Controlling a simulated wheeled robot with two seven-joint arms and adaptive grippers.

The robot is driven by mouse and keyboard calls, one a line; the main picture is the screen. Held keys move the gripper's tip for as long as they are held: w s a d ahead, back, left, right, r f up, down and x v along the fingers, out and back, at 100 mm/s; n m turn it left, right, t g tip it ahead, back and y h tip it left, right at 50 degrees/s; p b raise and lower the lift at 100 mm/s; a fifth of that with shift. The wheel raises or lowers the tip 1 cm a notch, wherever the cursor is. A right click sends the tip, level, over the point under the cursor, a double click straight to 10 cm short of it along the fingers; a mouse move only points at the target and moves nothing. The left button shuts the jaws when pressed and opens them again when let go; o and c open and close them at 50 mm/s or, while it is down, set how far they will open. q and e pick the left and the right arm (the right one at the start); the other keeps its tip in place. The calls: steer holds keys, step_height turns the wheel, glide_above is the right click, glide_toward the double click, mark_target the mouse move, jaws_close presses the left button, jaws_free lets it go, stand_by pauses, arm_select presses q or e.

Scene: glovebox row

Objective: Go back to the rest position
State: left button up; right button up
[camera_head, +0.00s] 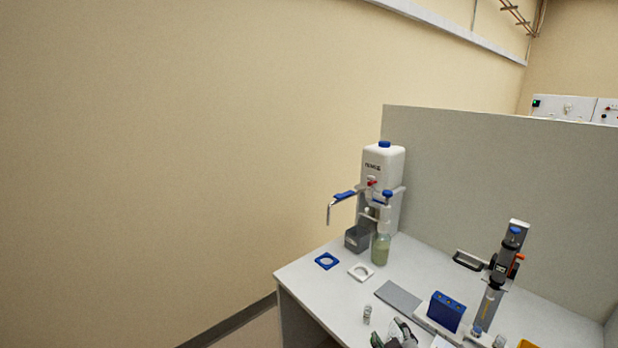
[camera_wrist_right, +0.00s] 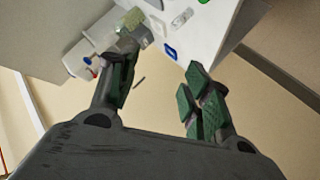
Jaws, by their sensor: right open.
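My right gripper (camera_head: 394,338) shows at the bottom edge of the head view, in front of the bench, with only its fingers in the picture. In the right wrist view its two green-padded fingers (camera_wrist_right: 158,72) stand apart with nothing between them. The head view does not show clearly whether the fingers touch anything. My left gripper is in neither view.
The white bench (camera_head: 308,284) carries a white dispenser bottle (camera_head: 380,165), a greenish glass bottle (camera_head: 380,249), a blue ring holder (camera_head: 326,261), a small vial (camera_head: 367,313), a blue box (camera_head: 446,311) and a tall grey device (camera_head: 497,275). A grey partition (camera_head: 470,180) stands behind.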

steer(key=s+d+f+m+g+y, duration=0.1)
steer(key=s+f+m+g, duration=0.1)
steer(key=s+f+g, duration=0.55)
steer(key=s+d+f+m+g, duration=0.15)
steer(key=s+f, duration=0.35)
steer(key=s, duration=0.6)
step_height(320, 180, down, 32)
steer(key=s+g, duration=0.1)
steer(key=s, duration=0.1)
steer(key=s+d+f, duration=0.2)
steer(key=s+f, duration=0.8)
steer(key=s, duration=0.1)
steer(key=s+d+f+g, duration=0.1)
steer(key=s+d+f, duration=0.1)
steer(key=s+f, duration=0.8)
steer(key=shift+s+d+g, duration=0.15)
steer(key=shift+s+g, duration=0.15)
steer(key=shift+s, duration=0.3)
steer(key=shift+s, duration=0.15)
